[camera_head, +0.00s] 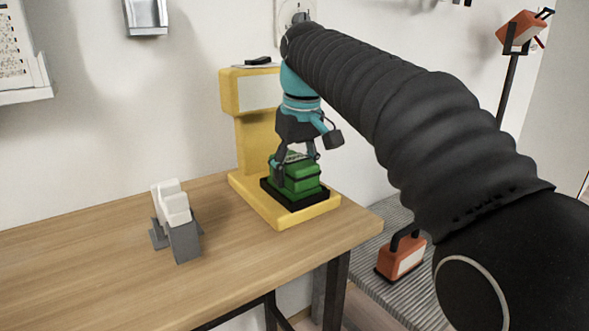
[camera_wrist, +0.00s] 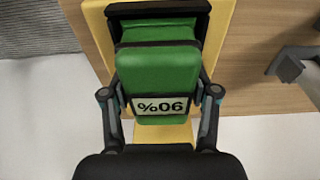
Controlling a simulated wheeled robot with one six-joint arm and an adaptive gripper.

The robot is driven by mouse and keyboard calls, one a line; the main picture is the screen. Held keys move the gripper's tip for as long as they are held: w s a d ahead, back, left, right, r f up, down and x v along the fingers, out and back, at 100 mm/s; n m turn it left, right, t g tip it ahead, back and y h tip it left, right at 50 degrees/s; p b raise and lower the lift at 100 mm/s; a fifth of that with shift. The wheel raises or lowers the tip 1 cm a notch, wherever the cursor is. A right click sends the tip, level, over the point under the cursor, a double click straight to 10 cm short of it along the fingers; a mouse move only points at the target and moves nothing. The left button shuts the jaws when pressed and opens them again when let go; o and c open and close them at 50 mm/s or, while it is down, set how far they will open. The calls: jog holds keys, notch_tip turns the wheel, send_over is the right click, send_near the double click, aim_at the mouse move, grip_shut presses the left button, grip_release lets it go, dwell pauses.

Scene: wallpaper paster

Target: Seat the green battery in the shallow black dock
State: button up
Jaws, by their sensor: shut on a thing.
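The green battery (camera_head: 297,181) is upright at the shallow black dock (camera_head: 307,203) on the foot of a yellow stand. Its lower end appears inside the dock's rim, but I cannot tell whether it rests on the bottom. My gripper (camera_head: 296,161) comes from above and is shut on the battery's upper part. In the wrist view the battery (camera_wrist: 157,70) sits between both fingers of my gripper (camera_wrist: 160,94), with an upside-down 90% label facing the camera. The dock's black rim (camera_wrist: 160,9) shows beyond it.
The yellow stand (camera_head: 253,150) rises close behind the dock, with a white panel on its head. A grey and white device (camera_head: 176,220) stands to the left on the wooden table (camera_head: 90,265). An orange-red box (camera_head: 401,256) sits on a lower ribbed surface at right.

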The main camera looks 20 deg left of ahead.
aim_at(300, 163)
jog(key=shift+f+b, duration=0.3)
jog(key=shift+f, duration=0.1)
jog(key=o, duration=1.6)
jog(key=r, duration=0.7)
jog(key=s+d+r, duration=0.1)
jog(key=r, duration=0.3)
jog(key=shift+d, duration=0.1)
jog(key=shift+s+d+r, duration=0.1)
jog(key=shift+r, duration=0.25)
